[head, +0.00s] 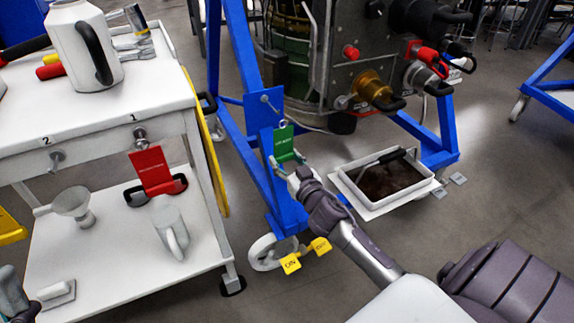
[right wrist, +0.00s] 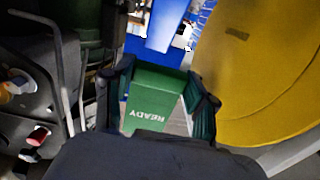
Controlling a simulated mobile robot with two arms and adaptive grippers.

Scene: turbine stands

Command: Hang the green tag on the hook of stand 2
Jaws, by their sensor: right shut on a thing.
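The green tag (head: 284,140), a flat card, is upright between the fingers of my right gripper (head: 287,165), which is shut on it. In the right wrist view the tag (right wrist: 155,95) shows the word READY upside down between the fingertips (right wrist: 160,95). A blue stand (head: 225,60) carries a blue plate (head: 256,112) with a metal hook (head: 268,103). The tag appears just below and right of this hook; whether they touch is unclear. I cannot read a number on the stand. My left gripper (head: 14,295) is partly cut off at the lower left.
A white cart (head: 90,105) stands left, with hooks marked 1 and 2. A red tag (head: 151,170) hangs at hook 1. A tray (head: 350,180) of dark material lies right. A large yellow disc (right wrist: 260,75) fills the wrist view's right.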

